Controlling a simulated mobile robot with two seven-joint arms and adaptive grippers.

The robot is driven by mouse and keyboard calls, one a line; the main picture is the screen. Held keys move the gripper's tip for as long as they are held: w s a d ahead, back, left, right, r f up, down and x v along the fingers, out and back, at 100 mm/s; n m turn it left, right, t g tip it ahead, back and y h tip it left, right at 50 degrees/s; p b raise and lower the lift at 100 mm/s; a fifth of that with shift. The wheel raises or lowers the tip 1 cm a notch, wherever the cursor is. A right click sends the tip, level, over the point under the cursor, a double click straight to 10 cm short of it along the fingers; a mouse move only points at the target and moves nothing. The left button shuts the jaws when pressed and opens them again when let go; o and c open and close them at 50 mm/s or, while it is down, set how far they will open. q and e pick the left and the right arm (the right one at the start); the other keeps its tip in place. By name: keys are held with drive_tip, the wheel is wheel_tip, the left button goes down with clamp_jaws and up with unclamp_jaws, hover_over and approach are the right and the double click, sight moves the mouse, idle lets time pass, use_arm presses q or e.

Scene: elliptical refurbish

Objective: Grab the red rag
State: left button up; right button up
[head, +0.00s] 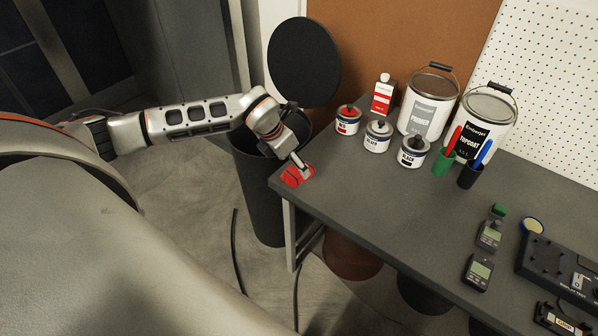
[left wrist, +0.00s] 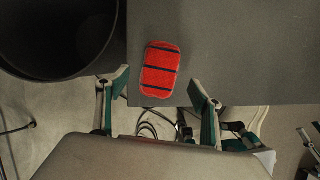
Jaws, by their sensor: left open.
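The red rag (head: 291,177) lies at the left corner of the grey workbench in the head view. In the left wrist view the rag (left wrist: 160,70) is a red rounded rectangle with dark stripes, lying flat near the bench edge. My left gripper (head: 301,163) is at the rag in the head view and covers part of it. In the left wrist view my left gripper (left wrist: 160,88) is open, its two fingers spread to either side of the rag, with nothing held.
A dark bin (head: 258,190) with its round lid (head: 304,62) raised stands left of the workbench (head: 360,215). Small paint tins, including a red one (head: 347,121), and large cans (head: 428,103) stand at the back. Meters (head: 480,270) lie to the right.

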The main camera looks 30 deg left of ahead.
sight(296, 171)
use_arm(q)
drive_tip(key=x, duration=0.3)
drive_tip(key=shift+f, duration=0.35)
drive_tip(key=c, duration=1.2)
drive_tip(key=shift+o, duration=0.2)
drive_tip(key=shift+r, duration=0.2)
